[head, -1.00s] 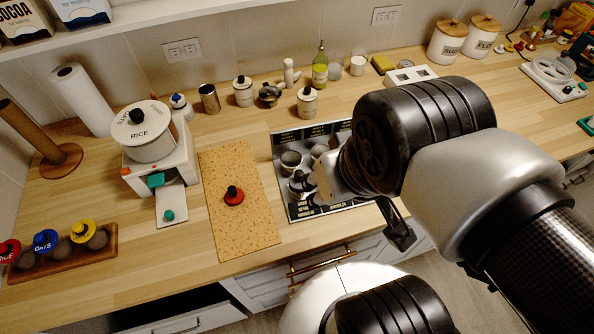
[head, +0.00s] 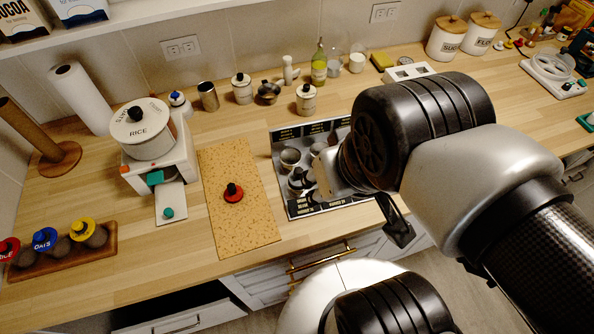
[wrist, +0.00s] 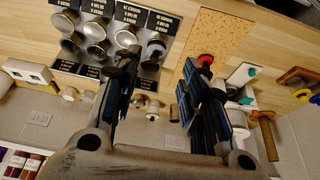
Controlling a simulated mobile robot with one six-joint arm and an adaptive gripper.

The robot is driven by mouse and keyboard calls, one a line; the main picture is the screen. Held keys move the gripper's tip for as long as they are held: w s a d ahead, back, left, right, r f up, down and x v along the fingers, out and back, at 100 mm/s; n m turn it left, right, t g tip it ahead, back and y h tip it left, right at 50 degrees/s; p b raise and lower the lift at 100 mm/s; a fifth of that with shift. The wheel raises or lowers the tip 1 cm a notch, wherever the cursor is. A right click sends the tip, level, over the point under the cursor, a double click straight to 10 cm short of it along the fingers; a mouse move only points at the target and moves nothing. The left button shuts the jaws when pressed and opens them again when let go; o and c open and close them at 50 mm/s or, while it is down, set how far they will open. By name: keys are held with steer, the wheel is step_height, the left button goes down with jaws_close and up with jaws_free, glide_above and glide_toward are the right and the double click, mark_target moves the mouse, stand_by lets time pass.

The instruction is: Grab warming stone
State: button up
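I cannot tell for sure which thing is the warming stone. A red disc with a black knob (head: 233,192) lies on the speckled cork board (head: 250,225). It also shows in the wrist view (wrist: 206,61). A dark labelled tray (head: 283,141) right of the board holds several metal cups and dark-topped pieces. The tray shows in the wrist view (wrist: 70,67). My gripper (wrist: 165,75) is open and empty, its two fingers well apart in the wrist view. In the head view my arm covers the tray's right part, and my fingers are mostly hidden.
A white stand with a RICE canister (head: 148,135) is left of the board. A wooden rack (head: 65,262) with round, coloured-topped pieces is at front left. Jars and a green bottle (head: 319,65) line the wall.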

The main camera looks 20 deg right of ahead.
mark_target(299, 170)
steer(key=shift+o, duration=0.4)
